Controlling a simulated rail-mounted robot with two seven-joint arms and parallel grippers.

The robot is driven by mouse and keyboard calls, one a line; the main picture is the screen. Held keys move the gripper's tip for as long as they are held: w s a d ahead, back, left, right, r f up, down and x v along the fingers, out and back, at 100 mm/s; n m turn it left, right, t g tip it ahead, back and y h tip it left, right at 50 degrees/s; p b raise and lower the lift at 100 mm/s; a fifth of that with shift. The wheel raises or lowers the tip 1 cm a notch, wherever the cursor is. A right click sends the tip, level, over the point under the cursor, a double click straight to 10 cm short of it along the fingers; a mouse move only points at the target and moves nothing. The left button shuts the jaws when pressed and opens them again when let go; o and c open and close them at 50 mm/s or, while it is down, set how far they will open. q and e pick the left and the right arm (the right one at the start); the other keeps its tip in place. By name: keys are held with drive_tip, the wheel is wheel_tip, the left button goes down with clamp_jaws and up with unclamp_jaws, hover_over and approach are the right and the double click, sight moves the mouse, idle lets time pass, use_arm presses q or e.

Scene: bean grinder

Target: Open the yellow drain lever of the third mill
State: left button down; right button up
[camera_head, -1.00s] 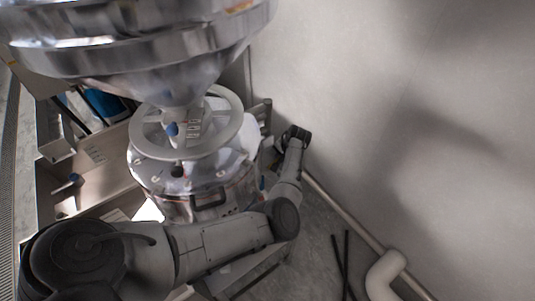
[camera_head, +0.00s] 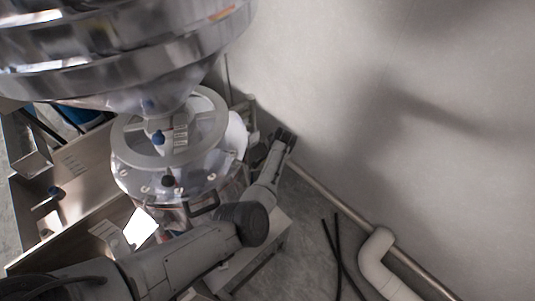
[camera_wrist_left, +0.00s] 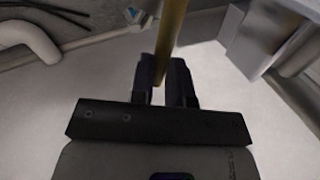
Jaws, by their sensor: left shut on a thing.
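The yellow drain lever (camera_wrist_left: 171,28) shows as a yellow bar in the left wrist view, running up from between my fingers to the top edge. My left gripper (camera_wrist_left: 164,68) is shut on it, with one dark finger on each side. In the head view my left gripper (camera_head: 286,135) is right of and behind a metal mill (camera_head: 150,187) with a grey handwheel (camera_head: 131,150), close to the wall. The lever cannot be made out in the head view. My right gripper is not in view.
A big steel hopper (camera_head: 110,55) hangs over the mill. A pale wall (camera_head: 420,100) rises on the right. A white pipe (camera_head: 375,262) and dark thin rods (camera_head: 337,255) are at the wall's foot. A metal trough (camera_head: 75,180) stands left of the mill.

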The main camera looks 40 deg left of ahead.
use_arm(q)
drive_tip(key=c, duration=1.1)
unclamp_jaws()
drive_tip(key=shift+r, duration=0.15)
drive_tip(key=v, duration=1.3)
drive_tip(key=shift+d+r, duration=0.2)
drive_tip(key=shift+r, duration=0.1)
drive_tip(key=shift+f, duration=0.1)
